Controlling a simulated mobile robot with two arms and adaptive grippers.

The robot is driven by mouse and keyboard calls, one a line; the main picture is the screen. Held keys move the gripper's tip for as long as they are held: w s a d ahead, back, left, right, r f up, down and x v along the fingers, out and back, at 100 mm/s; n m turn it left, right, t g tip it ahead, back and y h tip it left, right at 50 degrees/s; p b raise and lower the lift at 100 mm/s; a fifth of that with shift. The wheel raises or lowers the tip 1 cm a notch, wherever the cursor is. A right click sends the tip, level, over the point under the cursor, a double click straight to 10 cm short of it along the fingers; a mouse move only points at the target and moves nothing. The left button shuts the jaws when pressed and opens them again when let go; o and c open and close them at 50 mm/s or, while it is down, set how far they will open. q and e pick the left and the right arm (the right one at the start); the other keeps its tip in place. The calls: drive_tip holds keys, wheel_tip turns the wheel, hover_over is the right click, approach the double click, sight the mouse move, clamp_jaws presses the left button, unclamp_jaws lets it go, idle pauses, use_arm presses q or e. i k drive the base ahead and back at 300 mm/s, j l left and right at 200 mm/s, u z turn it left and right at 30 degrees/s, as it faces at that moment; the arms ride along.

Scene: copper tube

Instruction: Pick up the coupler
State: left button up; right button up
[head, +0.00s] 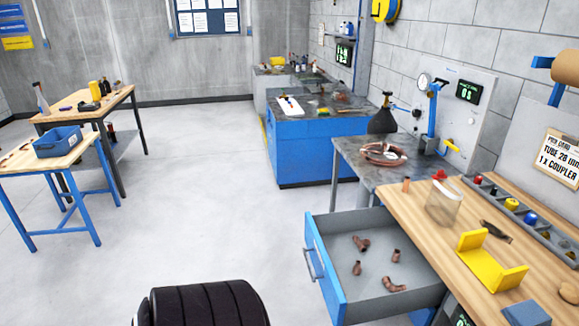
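An open blue drawer (311,262) under the wooden workbench (420,215) holds several small copper fittings, lying apart on its grey floor. A short, roughly straight copper piece (397,256) lies at the right and another (357,268) at the left. A branched piece (361,243) lies further back, and a bent piece (393,285) lies nearest the front. Another short copper piece (406,185) stands on the bench's back left corner. I cannot tell for sure which piece is the coupler. Neither of my grippers is in view.
On the workbench are a clear container (443,205), a yellow bracket (490,262) and a parts tray (530,222). A copper coil (383,153) lies on the grey table.

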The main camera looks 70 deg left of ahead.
sight(396, 252)
drive_tip(key=u, duration=1.85)
